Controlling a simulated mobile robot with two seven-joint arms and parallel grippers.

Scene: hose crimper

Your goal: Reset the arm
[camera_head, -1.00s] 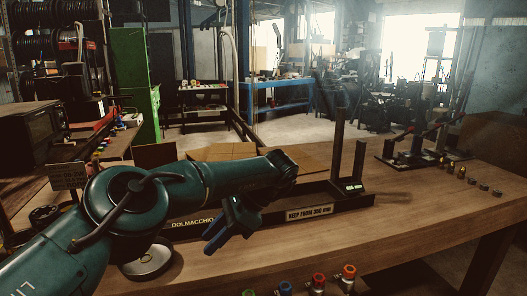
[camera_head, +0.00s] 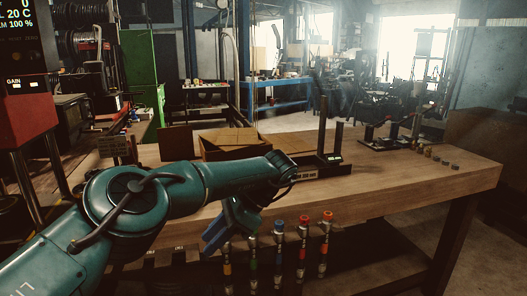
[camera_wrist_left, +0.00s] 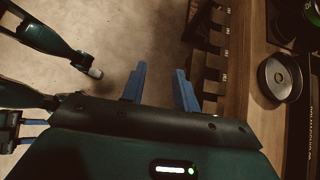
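My left arm comes in from the left in the head view. Its gripper (camera_head: 229,226), with blue fingers, hangs in front of the wooden bench's (camera_head: 410,187) front edge. In the left wrist view the two blue fingers (camera_wrist_left: 160,85) stand apart with nothing between them, over bare floor. At the left edge of that view, part of another arm of mine shows with blue finger-like parts (camera_wrist_left: 32,131); their opening cannot be made out.
Several hanging tools with coloured caps, one red (camera_head: 303,220), line the bench front beside the gripper. A round metal dish (camera_wrist_left: 280,77) shows in the wrist view. A red machine (camera_head: 25,105) stands at left.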

